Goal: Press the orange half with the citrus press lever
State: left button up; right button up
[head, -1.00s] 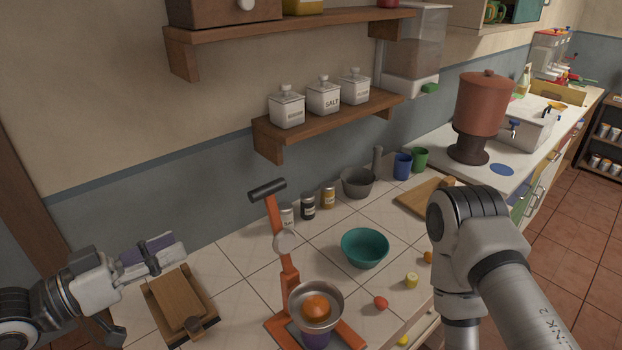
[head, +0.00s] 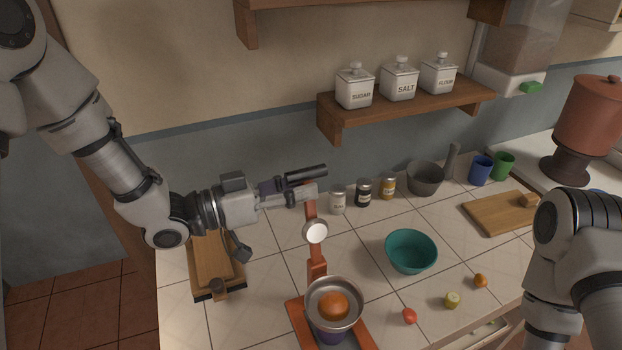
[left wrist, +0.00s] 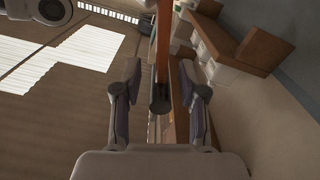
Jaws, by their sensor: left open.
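The citrus press (head: 315,268) stands on the counter with its orange lever raised. The lever's black handle (head: 314,172) is at the top. My left gripper (head: 300,188) is at the lever's top, beside the handle. In the left wrist view my left gripper (left wrist: 160,88) is open, its fingers on either side of the lever (left wrist: 163,45) and the dark handle end (left wrist: 160,103). Contact cannot be told. My right gripper is out of view.
A wooden board (head: 211,262) lies left of the press. A teal bowl (head: 411,252), small fruits (head: 452,300) and spice jars (head: 363,193) are to its right and behind. A shelf (head: 405,108) with canisters hangs above. My right arm fills the right edge.

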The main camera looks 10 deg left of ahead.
pick_arm(q)
jog(key=shift+x, duration=1.05)
jog(key=shift+s+a, duration=0.1)
jog(key=shift+a, duration=0.1)
jog(key=shift+d, duration=0.15)
grip_shut()
jog(key=shift+w, duration=0.2)
